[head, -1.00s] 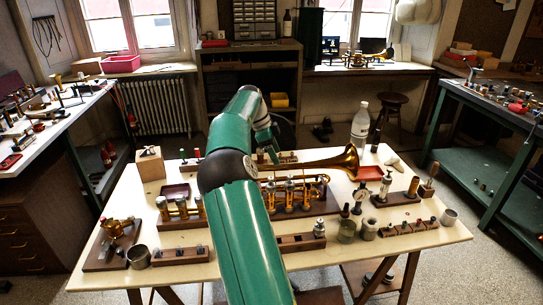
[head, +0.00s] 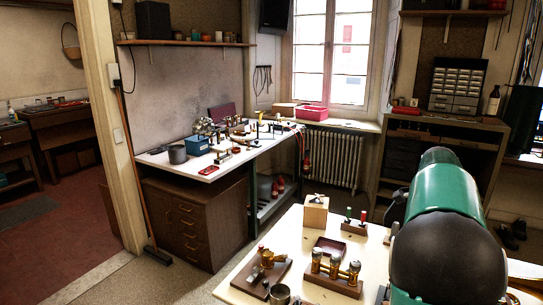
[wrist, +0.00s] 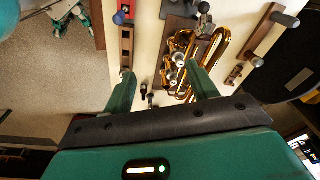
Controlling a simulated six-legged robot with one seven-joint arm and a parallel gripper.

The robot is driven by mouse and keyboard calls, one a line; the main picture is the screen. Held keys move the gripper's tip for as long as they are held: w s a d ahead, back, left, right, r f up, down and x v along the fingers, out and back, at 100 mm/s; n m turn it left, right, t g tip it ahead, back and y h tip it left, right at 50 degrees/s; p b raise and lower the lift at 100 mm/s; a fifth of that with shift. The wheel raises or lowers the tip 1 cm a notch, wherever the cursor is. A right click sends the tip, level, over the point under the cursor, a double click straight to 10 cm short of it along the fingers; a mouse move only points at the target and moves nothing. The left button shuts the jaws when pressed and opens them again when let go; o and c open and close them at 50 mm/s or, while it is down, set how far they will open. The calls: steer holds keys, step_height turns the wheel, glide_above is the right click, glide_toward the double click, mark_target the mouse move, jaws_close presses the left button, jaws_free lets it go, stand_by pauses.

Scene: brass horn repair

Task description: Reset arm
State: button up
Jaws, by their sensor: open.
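My gripper (wrist: 160,72) shows in the wrist view with its two green fingers spread wide apart and nothing held between them. Beyond the fingertips lies a brass horn part with gold tubes and silver valve caps (wrist: 218,50) on the pale bench top (wrist: 150,45). I cannot judge the gap between fingers and brass. In the head view my green arm fills the right side, and my gripper is hidden there.
In the head view the repair bench (head: 235,285) carries a wooden block (head: 316,212), a dark red tray (head: 330,247) and a valve set (head: 333,270). A cluttered white side bench (head: 200,165) stands at left. Open floor (head: 150,275) and a doorway lie further left.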

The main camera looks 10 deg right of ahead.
steer(key=s+a+r+n+t+y, duration=0.15)
steer(key=s+a+n, duration=0.3)
steer(key=a, duration=0.55)
steer(key=s+a+r+n+t, duration=0.25)
steer(key=a+n, duration=0.35)
steer(key=a, duration=0.5)
steer(key=s+a+f+n, duration=0.2)
steer(key=s+a+n, duration=0.3)
steer(key=s+a, duration=0.1)
steer(key=s+a+f+n+t, duration=0.1)
steer(key=s+a+f+n, duration=0.1)
steer(key=s+a+n, duration=0.3)
steer(key=s+a, duration=0.2)
steer(key=a, duration=0.1)
steer(key=shift+s+a+f+t, duration=0.15)
steer(key=shift+a+f+t, duration=0.15)
steer(key=shift+a+f, duration=0.05)
steer(key=shift+n, duration=0.25)
steer(key=c, duration=0.5)
steer(key=shift+d, duration=0.1)
